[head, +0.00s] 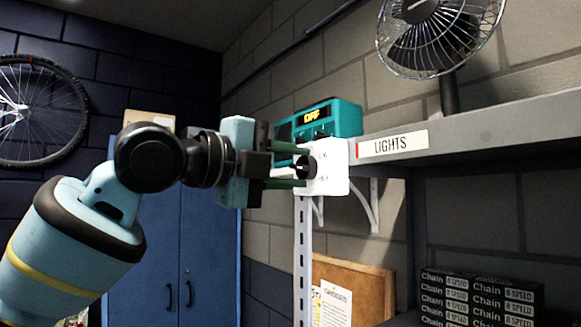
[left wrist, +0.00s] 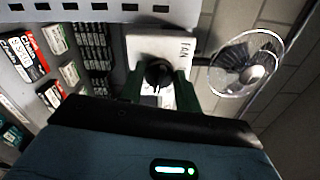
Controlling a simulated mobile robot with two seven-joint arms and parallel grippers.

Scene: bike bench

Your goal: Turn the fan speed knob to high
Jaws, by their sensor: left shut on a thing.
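The fan speed knob (head: 306,167) is a small black dial on a white control box (head: 330,168) at the end of the shelf. In the left wrist view the knob (left wrist: 158,74) sits on the white plate marked FAN (left wrist: 187,48). My left gripper (head: 290,167) reaches it from the left, with its green fingers on either side of the knob, shut on it. The fingers hide part of the knob and the plate's small labels, so I cannot read its setting. My right gripper is in neither view.
A metal fan (head: 437,35) stands on the grey shelf (head: 490,120), which bears a LIGHTS label (head: 393,143). A teal device (head: 335,118) reading OFF sits just behind the box. Chain boxes (head: 480,298) are stacked below. A blue cabinet (head: 180,250) stands behind my arm.

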